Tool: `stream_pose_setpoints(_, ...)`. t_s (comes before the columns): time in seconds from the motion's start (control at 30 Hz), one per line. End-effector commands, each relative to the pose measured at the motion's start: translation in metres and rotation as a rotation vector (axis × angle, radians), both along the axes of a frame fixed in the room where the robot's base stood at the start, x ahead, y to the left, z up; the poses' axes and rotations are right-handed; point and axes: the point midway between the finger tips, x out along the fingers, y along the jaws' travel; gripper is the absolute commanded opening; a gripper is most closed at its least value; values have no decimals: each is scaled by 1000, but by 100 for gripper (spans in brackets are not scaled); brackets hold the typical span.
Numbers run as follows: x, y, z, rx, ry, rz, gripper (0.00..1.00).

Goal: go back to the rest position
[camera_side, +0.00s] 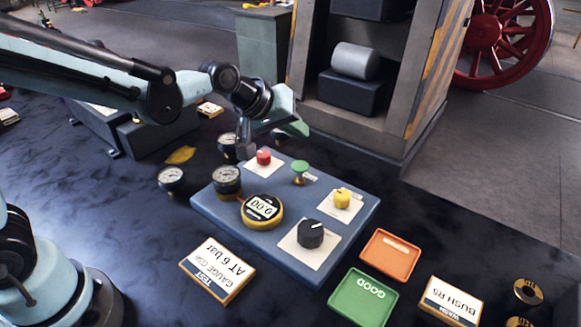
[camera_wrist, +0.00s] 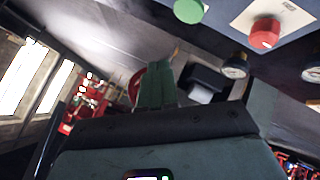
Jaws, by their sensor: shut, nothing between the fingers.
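My gripper (camera_side: 298,129) is above the far edge of the blue-grey control panel (camera_side: 205,205), apart from the panel. Its green fingers are together in the wrist view (camera_wrist: 157,86), with nothing between them. The panel carries a red button (camera_side: 263,157), a green button (camera_side: 300,168), a yellow knob (camera_side: 342,198), a black knob (camera_side: 310,234) and a round yellow-rimmed display (camera_side: 262,208) reading 0.00. A gauge (camera_side: 227,180) stands at the panel's left edge. The red button (camera_wrist: 265,33) and green button (camera_wrist: 188,10) also show at the top of the wrist view.
Loose gauges (camera_side: 171,179) lie left of and behind the panel. An orange tray (camera_side: 388,257), a green GOOD tray (camera_side: 362,298), a bush card (camera_side: 450,301) and brass bushes (camera_side: 527,291) are at right. A test gauge card (camera_side: 216,271) lies in front. A shelf stand (camera_side: 388,130) rises behind.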

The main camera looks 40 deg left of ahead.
Motion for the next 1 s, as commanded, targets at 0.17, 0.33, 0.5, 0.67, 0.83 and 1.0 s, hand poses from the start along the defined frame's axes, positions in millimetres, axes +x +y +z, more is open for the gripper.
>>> stream_pose_setpoints(0.17, 0, 0, 0, 0, 0, 0, 0)
stream_pose_setpoints(0.33, 0, 0, 0, 0, 0, 0, 0)
stream_pose_setpoints(0.5, -9, 7, 4, 27, 1, -11, 0)
stream_pose_setpoints(0.67, -41, 29, 13, 125, 7, -55, 0)
stream_pose_setpoints(0.83, -87, 56, 16, 263, 23, -124, 0)
stream_pose_setpoints(1.0, -131, 79, 10, 390, 48, -193, 0)
